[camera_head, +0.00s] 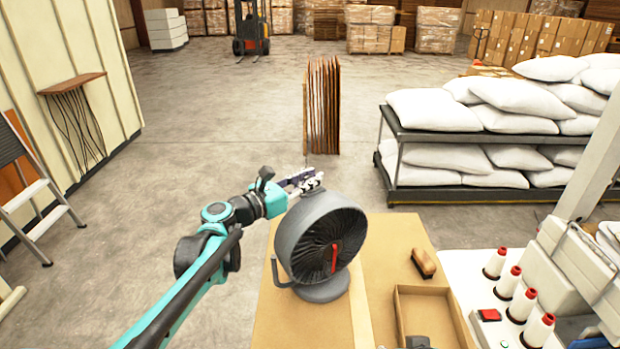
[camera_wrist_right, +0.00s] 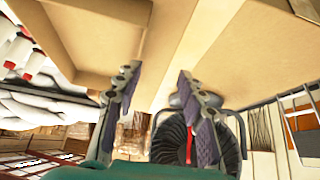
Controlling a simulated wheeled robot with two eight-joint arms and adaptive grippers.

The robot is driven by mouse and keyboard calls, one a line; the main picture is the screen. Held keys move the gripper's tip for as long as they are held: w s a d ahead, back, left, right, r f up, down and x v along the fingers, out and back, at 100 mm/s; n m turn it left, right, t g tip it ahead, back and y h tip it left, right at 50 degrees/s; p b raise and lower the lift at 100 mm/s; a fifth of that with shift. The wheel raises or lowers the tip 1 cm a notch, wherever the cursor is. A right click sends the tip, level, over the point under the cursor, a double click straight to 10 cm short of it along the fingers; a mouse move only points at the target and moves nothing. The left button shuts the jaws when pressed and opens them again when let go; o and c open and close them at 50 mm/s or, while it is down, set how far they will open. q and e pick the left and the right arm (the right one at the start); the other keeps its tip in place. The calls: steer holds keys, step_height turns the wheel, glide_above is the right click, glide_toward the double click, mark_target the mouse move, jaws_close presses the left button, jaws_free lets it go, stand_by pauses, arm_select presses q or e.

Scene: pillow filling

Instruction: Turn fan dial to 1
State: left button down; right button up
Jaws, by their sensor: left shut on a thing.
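The grey round fan (camera_head: 320,245) stands on the table, its grille facing front right with a red strip on it. In the right wrist view, the fan (camera_wrist_right: 170,138) shows upside down beyond the fingers. My left gripper (camera_head: 310,183) reaches to the fan's upper rear edge and is shut on a part there, taken as the fan dial. The dial itself and its setting are hidden behind the housing. My right gripper (camera_wrist_right: 155,78) is open, with nothing between its fingers.
The fan stands on a tan table (camera_head: 270,325). A shallow cardboard box (camera_head: 398,318) and a wooden brush (camera_head: 424,263) lie to its right. Thread cones (camera_head: 523,303) stand farther right. White pillows (camera_head: 440,112) fill a rack behind.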

arm_select(q)
steer(key=m+g+h, duration=0.3)
steer(key=g, duration=0.1)
steer(key=shift+w, duration=0.1)
arm_select(e)
steer(key=shift+r, duration=0.25)
arm_select(q)
steer(key=shift+m+g+h+p, duration=0.8)
steer(key=shift+m+g, duration=1.3)
steer(key=shift+g, duration=0.9)
arm_select(e)
steer(key=shift+r, duration=0.6)
arm_select(q)
steer(key=shift+g, duration=0.3)
steer(key=c, duration=1.3)
jaws_free()
steer(key=shift+a, duration=0.1)
arm_select(e)
steer(key=shift+a, duration=0.1)
arm_select(q)
steer(key=a, duration=0.4)
steer(key=s+a, duration=0.1)
steer(key=a, duration=0.7)
steer(key=shift+s, duration=0.15)
